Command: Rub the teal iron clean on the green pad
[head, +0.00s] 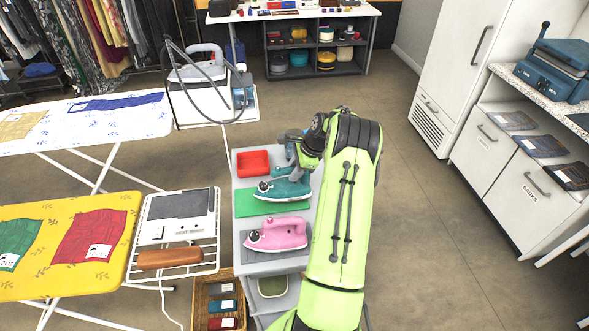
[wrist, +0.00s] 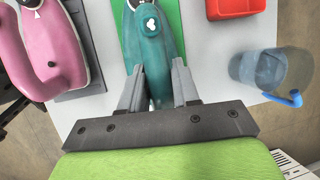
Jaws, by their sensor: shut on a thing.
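The teal iron (head: 283,188) rests over the green pad (head: 247,203) on the grey trolley top. It also shows in the wrist view (wrist: 152,45), where the green pad (wrist: 174,12) appears beyond and beside it. My gripper (wrist: 158,88) is shut on the rear part of the iron, with one finger on each side. In the head view my arm comes in from the right and hides part of the iron's rear. I cannot tell whether the soleplate touches the pad.
A pink iron (head: 276,235) stands on a dark rest in front, close to the teal iron. A red tray (head: 253,163) lies behind the pad. A clear blue cup (wrist: 270,70) stands to the right in the wrist view. Ironing boards (head: 120,240) flank the left; open floor lies right.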

